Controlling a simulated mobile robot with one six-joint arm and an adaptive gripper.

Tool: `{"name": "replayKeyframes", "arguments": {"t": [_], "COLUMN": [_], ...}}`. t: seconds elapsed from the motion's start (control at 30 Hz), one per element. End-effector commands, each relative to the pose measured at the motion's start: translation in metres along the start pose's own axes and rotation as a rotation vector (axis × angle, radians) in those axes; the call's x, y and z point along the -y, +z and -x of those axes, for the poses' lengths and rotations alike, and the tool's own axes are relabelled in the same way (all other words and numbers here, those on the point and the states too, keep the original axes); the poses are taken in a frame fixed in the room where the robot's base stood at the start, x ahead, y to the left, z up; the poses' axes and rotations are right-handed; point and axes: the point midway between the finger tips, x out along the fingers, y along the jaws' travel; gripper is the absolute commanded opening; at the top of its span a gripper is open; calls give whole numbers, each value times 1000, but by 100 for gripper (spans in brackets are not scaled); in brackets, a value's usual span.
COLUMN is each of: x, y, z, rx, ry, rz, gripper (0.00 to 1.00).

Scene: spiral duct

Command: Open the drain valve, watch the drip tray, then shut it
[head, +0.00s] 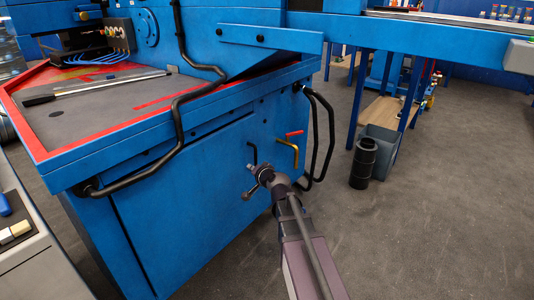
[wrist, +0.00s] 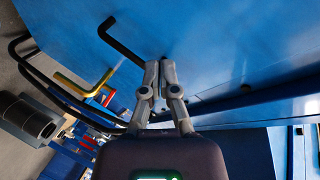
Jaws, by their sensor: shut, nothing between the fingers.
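On the blue machine's front panel is a brass bent pipe (head: 289,152) with a red lever (head: 294,134) at its top, seemingly the drain valve. In the wrist view the brass pipe (wrist: 84,82) and red lever (wrist: 108,97) are left of my gripper. A black bent rod (head: 254,154) sticks out of the panel left of the valve. My gripper (head: 254,168) is shut and empty in front of the panel, just below this rod. In the wrist view my fingertips (wrist: 160,62) are close to the end of the black rod (wrist: 124,38); contact cannot be told. I cannot make out a drip tray.
Black hoses (head: 318,135) loop from the panel right of the valve. A black cylinder (head: 364,163) and a grey bin (head: 382,142) stand on the floor further right. A grey cabinet (head: 30,245) is at lower left. The floor right of my arm is clear.

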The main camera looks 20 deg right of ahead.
Motion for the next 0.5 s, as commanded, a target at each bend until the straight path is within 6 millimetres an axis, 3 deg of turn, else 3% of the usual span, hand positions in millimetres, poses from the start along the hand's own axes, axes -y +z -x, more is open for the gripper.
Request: {"name": "replayKeyframes", "arguments": {"t": [0.03,0.17,0.3,0.5], "x": [12,16,15,4], "y": [11,46,78,108], "z": [11,31,62,120], "rx": [71,261,461,733], "ry": [18,85,180,358], "rz": [47,170,290,439], "gripper": [0,0,0,0]}}
